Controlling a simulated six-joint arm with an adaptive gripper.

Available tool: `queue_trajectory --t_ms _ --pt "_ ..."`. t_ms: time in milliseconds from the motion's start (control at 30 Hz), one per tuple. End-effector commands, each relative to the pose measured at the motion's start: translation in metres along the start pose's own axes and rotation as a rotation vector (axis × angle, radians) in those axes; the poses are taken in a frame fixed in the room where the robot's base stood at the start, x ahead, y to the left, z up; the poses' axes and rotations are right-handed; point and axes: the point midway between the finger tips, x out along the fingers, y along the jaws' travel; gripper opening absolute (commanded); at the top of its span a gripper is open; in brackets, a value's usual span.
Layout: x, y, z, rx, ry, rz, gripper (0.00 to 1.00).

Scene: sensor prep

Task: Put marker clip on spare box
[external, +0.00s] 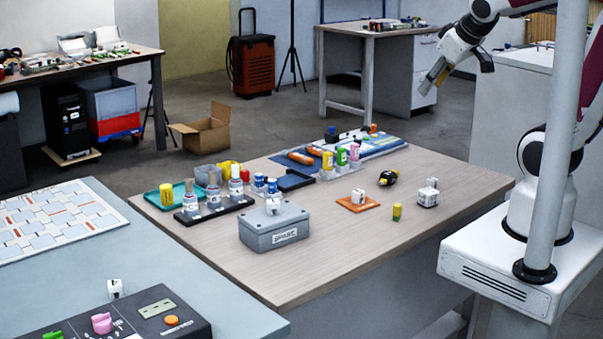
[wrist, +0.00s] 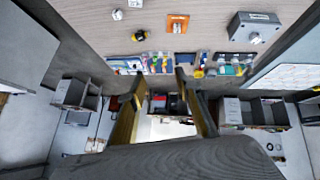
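The spare box (external: 275,235) is a grey lidded box with a white label on the table's left part; the wrist view shows it at upper right (wrist: 240,27). A small white clip-like piece (external: 273,205) appears to rest on its lid. Similar white pieces sit on an orange pad (external: 358,196) and at the table's right (external: 428,193). I cannot tell which is the marker clip. My gripper (external: 428,86) is raised beyond the table's back right, far from all of them. In the wrist view its fingers (wrist: 160,74) are apart with nothing between them.
A black and yellow tape measure (external: 388,178) and a small yellow-green piece (external: 397,212) stand near the right pieces. Bottles in a black rack (external: 214,208) and coloured markers (external: 341,158) line the back. The table's front is clear. A pole stands before my arm.

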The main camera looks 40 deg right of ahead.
Motion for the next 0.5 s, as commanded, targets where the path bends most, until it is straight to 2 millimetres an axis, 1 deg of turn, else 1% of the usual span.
queue_trajectory --t_ms 33,300,400,500 --pt "-0.009 -0.003 0.01 0.018 -0.013 -0.011 0.34" --pt "-0.048 -0.03 0.067 0.104 -0.109 -0.099 0.34" --pt "-0.058 -0.039 0.082 0.123 -0.134 -0.13 0.34" --pt "-0.064 -0.046 0.091 0.133 -0.151 -0.151 0.34"
